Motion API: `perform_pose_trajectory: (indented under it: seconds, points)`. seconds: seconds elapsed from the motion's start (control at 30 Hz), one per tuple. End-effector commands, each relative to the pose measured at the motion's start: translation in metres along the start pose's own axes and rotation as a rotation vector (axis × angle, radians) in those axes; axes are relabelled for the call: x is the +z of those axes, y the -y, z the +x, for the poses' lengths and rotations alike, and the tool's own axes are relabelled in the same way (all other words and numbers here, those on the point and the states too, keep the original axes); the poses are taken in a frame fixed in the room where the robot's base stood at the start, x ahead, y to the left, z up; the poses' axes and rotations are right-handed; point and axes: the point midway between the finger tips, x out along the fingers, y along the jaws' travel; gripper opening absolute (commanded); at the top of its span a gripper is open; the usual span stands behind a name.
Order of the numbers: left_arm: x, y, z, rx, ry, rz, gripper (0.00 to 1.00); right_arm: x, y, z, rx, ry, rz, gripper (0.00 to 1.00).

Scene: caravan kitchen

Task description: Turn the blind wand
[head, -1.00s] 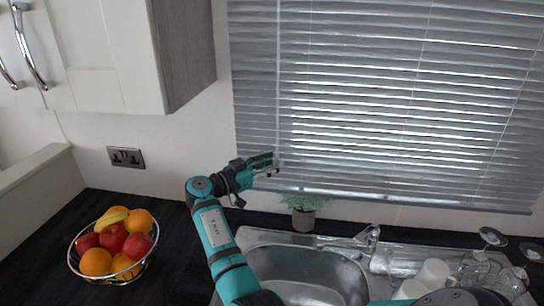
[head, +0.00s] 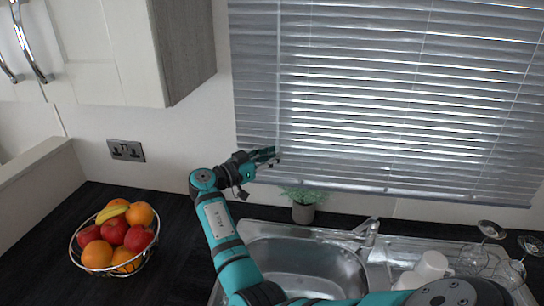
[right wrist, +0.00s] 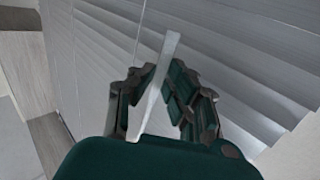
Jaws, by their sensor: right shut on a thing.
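The window blind (head: 390,100) hangs at the back, its grey slats tilted with light showing between them. The thin pale blind wand (head: 278,90) hangs upright near its left edge. My right gripper (head: 268,156) is at the wand's lower part, in front of the blind's lower left corner. In the right wrist view, the pale wand (right wrist: 163,75) runs slantwise between the fingers of my right gripper (right wrist: 157,98), which is shut on it. The slats (right wrist: 235,65) are close behind the fingers. My left gripper is not in view.
A wire bowl of fruit (head: 112,265) stands on the dark worktop at left. A potted plant (head: 303,208) stands below the blind, behind the steel sink (head: 310,262). White mugs (head: 430,267) and glasses (head: 490,255) are at right. A wall cupboard (head: 110,50) hangs upper left.

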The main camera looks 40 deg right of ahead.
Motion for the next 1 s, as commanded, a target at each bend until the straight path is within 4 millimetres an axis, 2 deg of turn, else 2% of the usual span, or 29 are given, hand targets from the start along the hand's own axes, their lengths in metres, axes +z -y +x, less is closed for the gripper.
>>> perform_pose_trajectory:
  seconds: [0.27,0.6,0.77,1.0]
  points:
    - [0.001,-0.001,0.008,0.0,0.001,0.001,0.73,0.002,-0.004,0.0,-0.116,-0.001,0.004,0.0]
    - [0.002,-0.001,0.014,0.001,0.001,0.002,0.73,0.0,-0.01,0.001,-0.413,-0.001,0.003,0.0]
    - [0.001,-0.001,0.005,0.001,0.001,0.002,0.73,-0.004,-0.013,0.003,-0.564,-0.001,0.001,0.0]
    - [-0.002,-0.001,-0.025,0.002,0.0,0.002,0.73,-0.008,-0.016,0.007,-0.789,-0.001,-0.005,0.0]
